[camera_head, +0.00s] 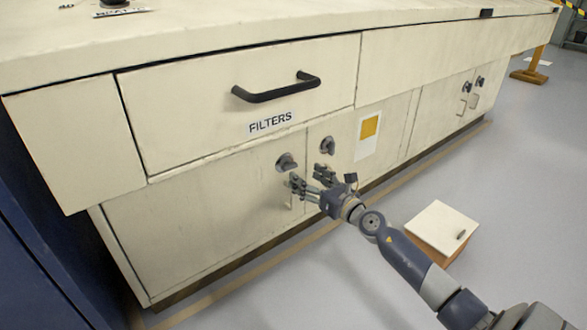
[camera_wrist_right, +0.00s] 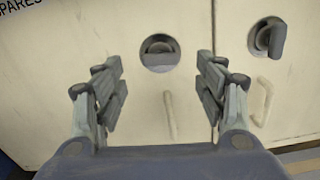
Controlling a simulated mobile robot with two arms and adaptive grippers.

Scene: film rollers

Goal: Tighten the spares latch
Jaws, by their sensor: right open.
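Two round grey latches sit side by side on the cream cabinet doors. The left latch (camera_head: 286,162) shows in the wrist view (camera_wrist_right: 160,52) between my fingers, with its dark knob lying roughly crosswise. The right latch (camera_head: 327,146) has a more upright knob in the wrist view (camera_wrist_right: 268,40). A label (camera_wrist_right: 18,5) reading about "SPARES", partly cut off, is at the top left there. My right gripper (camera_head: 308,179) is open and empty in front of the doors. In the wrist view its fingers (camera_wrist_right: 160,78) appear on either side of the left latch, with no visible contact. My left gripper is out of view.
A drawer labelled FILTERS (camera_head: 270,122) with a black bar handle (camera_head: 277,88) juts out above the doors. Pale door handles (camera_wrist_right: 170,115) hang below the latches. A box with a white lid (camera_head: 441,231) stands on the floor to the right. Open grey floor surrounds it.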

